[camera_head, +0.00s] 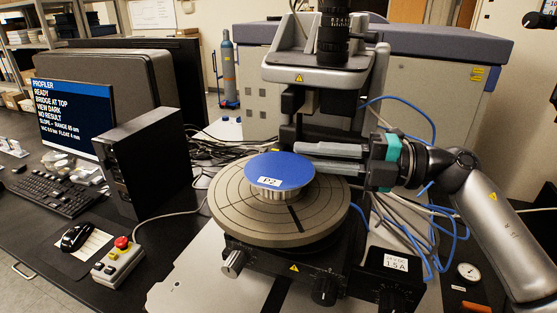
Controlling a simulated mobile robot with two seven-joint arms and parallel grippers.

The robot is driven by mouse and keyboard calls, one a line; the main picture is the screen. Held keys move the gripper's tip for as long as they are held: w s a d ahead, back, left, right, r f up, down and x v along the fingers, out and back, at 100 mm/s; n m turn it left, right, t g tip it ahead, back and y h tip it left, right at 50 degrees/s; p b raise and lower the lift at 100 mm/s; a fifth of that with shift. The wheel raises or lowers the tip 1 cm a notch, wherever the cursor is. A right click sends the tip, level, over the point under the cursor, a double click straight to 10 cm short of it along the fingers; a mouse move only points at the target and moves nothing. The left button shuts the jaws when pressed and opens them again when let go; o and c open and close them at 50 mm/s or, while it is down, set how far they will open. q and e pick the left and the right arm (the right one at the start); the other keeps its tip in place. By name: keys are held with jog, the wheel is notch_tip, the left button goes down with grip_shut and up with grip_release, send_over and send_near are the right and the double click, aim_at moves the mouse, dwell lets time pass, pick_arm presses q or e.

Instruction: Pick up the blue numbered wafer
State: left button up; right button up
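The blue wafer (276,167) is a flat disc with a white label that seems to read P2. It lies level on a small raised metal pedestal (268,191) above the round grey stage (235,208) of the profiler. My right gripper (308,157) comes in from the right, with its two grey fingers pointing left at the wafer's right rear edge. The fingertips overlap or touch that edge in this view. I cannot tell whether the edge is between them or how far apart they are. My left gripper is not in view.
The profiler's camera column (332,40) stands close behind the stage. Blue cables (433,225) hang at the right near my arm. A black box (146,160), a control box with a red button (119,260), a keyboard (52,192) and a monitor (72,110) are at the left.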

jog(key=shift+a, duration=0.2)
grip_shut()
dwell(0.6)
notch_tip(320, 180, up, 28)
jog(key=shift+p, duration=0.45)
dwell(2.0)
